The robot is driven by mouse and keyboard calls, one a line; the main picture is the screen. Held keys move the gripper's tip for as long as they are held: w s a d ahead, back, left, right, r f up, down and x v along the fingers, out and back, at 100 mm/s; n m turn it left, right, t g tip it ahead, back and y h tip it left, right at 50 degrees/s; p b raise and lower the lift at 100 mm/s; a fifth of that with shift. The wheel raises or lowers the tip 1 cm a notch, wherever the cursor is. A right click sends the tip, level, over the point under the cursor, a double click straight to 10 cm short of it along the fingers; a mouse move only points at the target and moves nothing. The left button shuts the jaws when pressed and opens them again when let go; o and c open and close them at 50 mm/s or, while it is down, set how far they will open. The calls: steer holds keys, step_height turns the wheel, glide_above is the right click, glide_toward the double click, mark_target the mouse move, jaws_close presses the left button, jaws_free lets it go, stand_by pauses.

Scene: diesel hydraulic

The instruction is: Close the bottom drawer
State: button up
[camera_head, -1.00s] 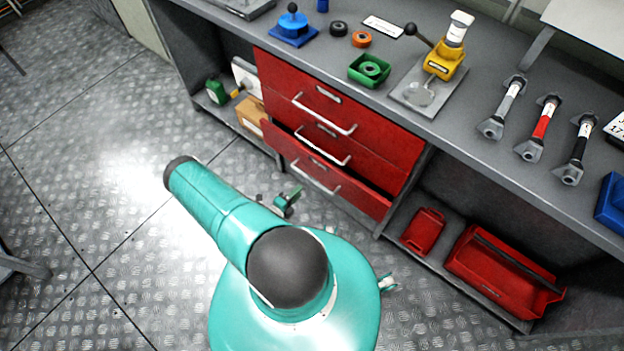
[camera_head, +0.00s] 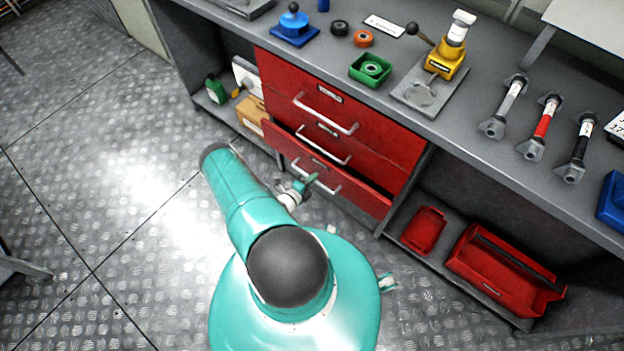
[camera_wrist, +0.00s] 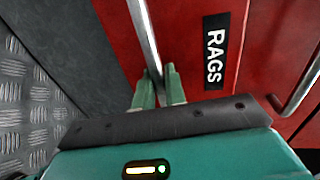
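The red bottom drawer (camera_head: 350,190) stands partly pulled out, with a dark opening along its top edge. Its silver handle (camera_head: 318,182) also shows in the wrist view (camera_wrist: 146,35), beside a black "RAGS" label (camera_wrist: 216,45). My gripper (camera_head: 306,184) is at the left part of this handle. In the wrist view its two green fingertips (camera_wrist: 158,80) lie close together at the handle's near end, one on each side of the bar. I cannot tell whether they touch or grip it.
The middle drawer (camera_head: 375,150) is just above, and its handle (camera_wrist: 300,88) shows at right in the wrist view. Red boxes (camera_head: 500,270) are on the low shelf at right. The worktop (camera_head: 470,110) holds tools and parts. The floor (camera_head: 90,170) at left is clear.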

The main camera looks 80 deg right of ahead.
mark_target(319, 172)
jaws_close()
steer(key=shift+r+x, duration=0.2)
steer(key=shift+x, duration=0.9)
steer(key=shift+r+x, duration=0.2)
steer(key=shift+x, duration=0.85)
steer(key=o, duration=0.6)
jaws_free()
steer(key=shift+d, duration=0.1)
steer(key=shift+c, duration=0.2)
steer(key=v, duration=1.4)
steer(key=shift+d+r, duration=0.1)
